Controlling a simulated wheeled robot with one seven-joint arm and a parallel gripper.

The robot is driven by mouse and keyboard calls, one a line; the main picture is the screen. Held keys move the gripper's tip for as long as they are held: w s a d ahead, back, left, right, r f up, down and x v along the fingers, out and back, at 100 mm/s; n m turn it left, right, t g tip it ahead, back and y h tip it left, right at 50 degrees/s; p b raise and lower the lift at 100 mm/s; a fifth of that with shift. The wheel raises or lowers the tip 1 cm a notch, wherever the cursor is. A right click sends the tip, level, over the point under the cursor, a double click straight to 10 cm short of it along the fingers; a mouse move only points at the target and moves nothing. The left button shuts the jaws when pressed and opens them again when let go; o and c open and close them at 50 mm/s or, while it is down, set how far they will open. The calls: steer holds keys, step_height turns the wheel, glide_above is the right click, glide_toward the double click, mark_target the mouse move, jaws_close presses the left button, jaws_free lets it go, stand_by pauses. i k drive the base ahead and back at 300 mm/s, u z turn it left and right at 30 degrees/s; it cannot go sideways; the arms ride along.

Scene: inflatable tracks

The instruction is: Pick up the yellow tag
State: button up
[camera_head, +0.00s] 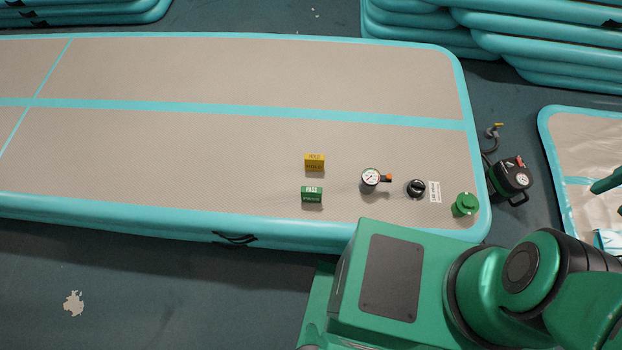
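The yellow tag (314,163) is a small block-like piece with dark lettering. It sits on the beige top of the inflatable track (180,150), right of the middle and below the teal centre stripe. A similar green tag (312,195) lies just in front of it, apart from it. My green arm fills the lower right of the head view. My gripper is not visible in this view, and nothing touches the yellow tag.
Right of the tags on the track are a pressure gauge (371,180), a black round cap (416,188), a white label (435,191) and a green valve piece (465,204). A dark pump (511,179) stands on the floor beyond the track's right end. The track left of the tags is clear.

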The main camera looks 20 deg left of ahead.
mark_target(312, 161)
steer(key=u, duration=0.3)
steer(key=k, duration=1.15)
steer(key=u, duration=0.55)
steer(key=i, duration=1)
